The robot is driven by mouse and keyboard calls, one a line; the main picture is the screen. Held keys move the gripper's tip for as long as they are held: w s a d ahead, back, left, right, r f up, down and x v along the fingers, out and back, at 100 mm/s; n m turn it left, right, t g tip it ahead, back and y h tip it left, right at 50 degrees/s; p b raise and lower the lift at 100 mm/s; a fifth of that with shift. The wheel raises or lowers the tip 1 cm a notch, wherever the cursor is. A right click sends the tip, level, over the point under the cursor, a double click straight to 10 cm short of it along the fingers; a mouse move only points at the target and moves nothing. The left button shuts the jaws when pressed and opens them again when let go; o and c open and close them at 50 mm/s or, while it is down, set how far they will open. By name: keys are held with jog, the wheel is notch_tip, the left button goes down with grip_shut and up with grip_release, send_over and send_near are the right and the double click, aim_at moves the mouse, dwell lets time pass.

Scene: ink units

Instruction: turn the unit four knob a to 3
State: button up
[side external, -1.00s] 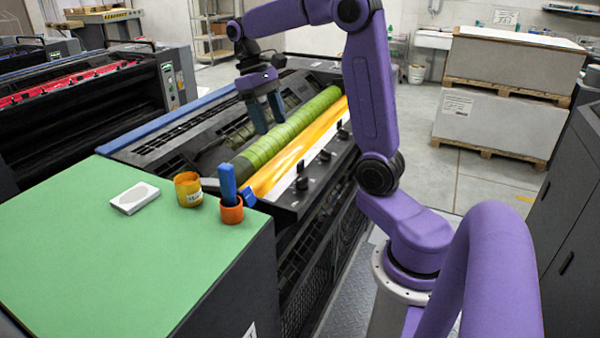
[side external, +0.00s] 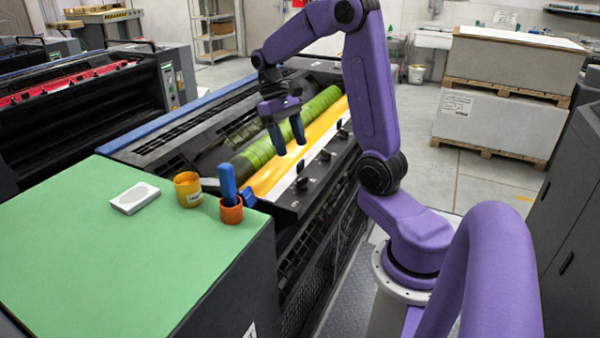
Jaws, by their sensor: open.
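My gripper (side external: 290,146) is open and empty, with its two dark blue fingers pointing down. In the picture it overlaps the green roller (side external: 318,108) and the yellow inked surface (side external: 264,180). Several small black knobs stand along the front ledge of the ink unit, among them a near one (side external: 303,183), a middle one (side external: 325,155) and a far one (side external: 343,133). The gripper is above and to the left of the near knob, apart from it. The knob labels and settings are too small to read, so I cannot tell which is knob a.
A green-topped cabinet (side external: 95,255) at front left holds a white box (side external: 135,198), a yellow ink can (side external: 187,190) and an orange cup (side external: 231,211) with a blue-handled tool (side external: 228,183). Another press (side external: 75,95) stands behind left. Stacked pallets (side external: 505,95) stand back right.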

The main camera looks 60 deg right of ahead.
aim_at(302, 177)
jog(key=x, duration=0.8)
jog(key=shift+s+f, duration=0.15)
jog(key=shift+f, duration=0.2)
jog(key=c, duration=1)
